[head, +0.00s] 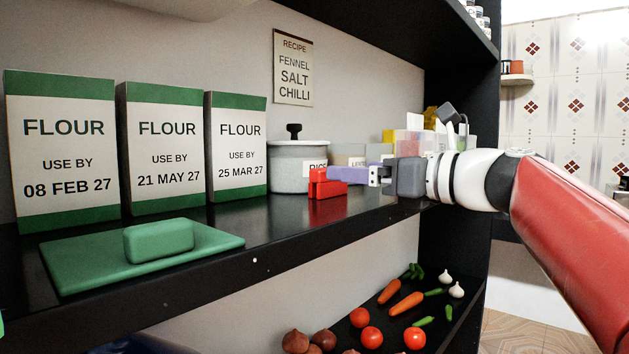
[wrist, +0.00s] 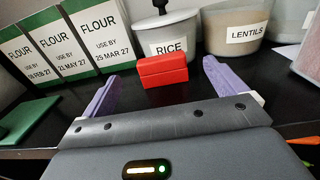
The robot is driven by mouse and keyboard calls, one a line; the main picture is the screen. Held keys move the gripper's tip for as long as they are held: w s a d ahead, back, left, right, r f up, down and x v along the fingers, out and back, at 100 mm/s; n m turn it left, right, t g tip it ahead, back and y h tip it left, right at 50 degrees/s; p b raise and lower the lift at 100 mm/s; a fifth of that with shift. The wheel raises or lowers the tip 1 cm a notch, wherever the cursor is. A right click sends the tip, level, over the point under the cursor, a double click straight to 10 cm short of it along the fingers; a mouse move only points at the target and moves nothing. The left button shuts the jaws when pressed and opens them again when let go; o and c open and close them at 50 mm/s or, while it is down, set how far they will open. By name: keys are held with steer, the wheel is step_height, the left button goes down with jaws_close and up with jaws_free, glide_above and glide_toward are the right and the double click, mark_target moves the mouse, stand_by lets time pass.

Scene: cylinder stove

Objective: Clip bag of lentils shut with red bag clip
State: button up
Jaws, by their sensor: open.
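The red bag clip (head: 323,189) stands on the dark shelf in front of the rice pot. It shows in the wrist view as a red block (wrist: 162,72). My gripper (head: 335,174) is open, with purple fingers. In the wrist view the fingertips (wrist: 162,76) are on either side of the clip, with gaps between; no grip on it shows. A tan container labelled LENTILS (wrist: 234,38) stands behind and to the right of the clip in the wrist view. In the head view it is partly hidden behind my gripper. I cannot tell whether its top is open.
A grey lidded pot labelled RICE (head: 292,172) stands behind the clip. Several flour packs (head: 165,185) stand at the left. A green board (head: 75,265) carries a green block (head: 158,241). Clear tubs (head: 413,143) stand at the right. Vegetables lie on the lower shelf.

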steer(key=x, duration=0.7)
steer(key=shift+w+a, duration=0.1)
steer(key=shift+c, duration=0.2)
steer(key=c, duration=1)
step_height(320, 180, up, 20)
steer(key=p, duration=0.9)
